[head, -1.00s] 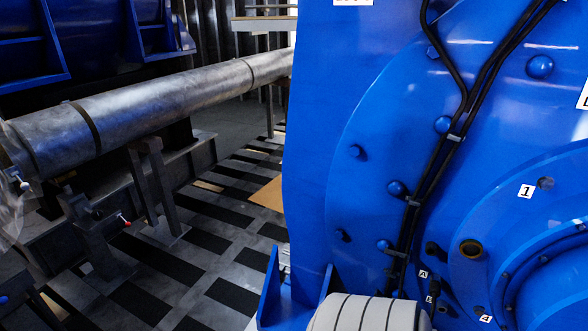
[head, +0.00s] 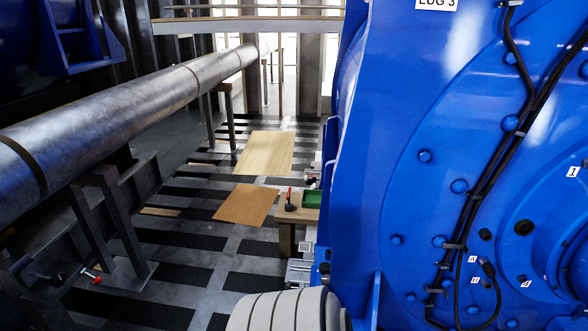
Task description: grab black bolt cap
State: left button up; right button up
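I cannot pick out a black bolt cap for certain. A small dark round piece (head: 486,235) sits on the blue motor housing (head: 400,180), close to the labels A and B, but it is too small to identify. Blue domed bolt heads (head: 459,186) dot the same face. Neither of my grippers shows in the head view, so I cannot see what they hold.
The housing fills the right side, with black cables (head: 488,170) running down it. A low wooden table (head: 286,227) holds a green tray (head: 312,199) and a red-and-black item (head: 290,201). A long metal shaft (head: 130,110) lies left.

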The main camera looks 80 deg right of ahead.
aim_at(325, 267)
jog(key=z, duration=1.7)
jog(key=i, duration=2.55)
jog(key=z, duration=3.75)
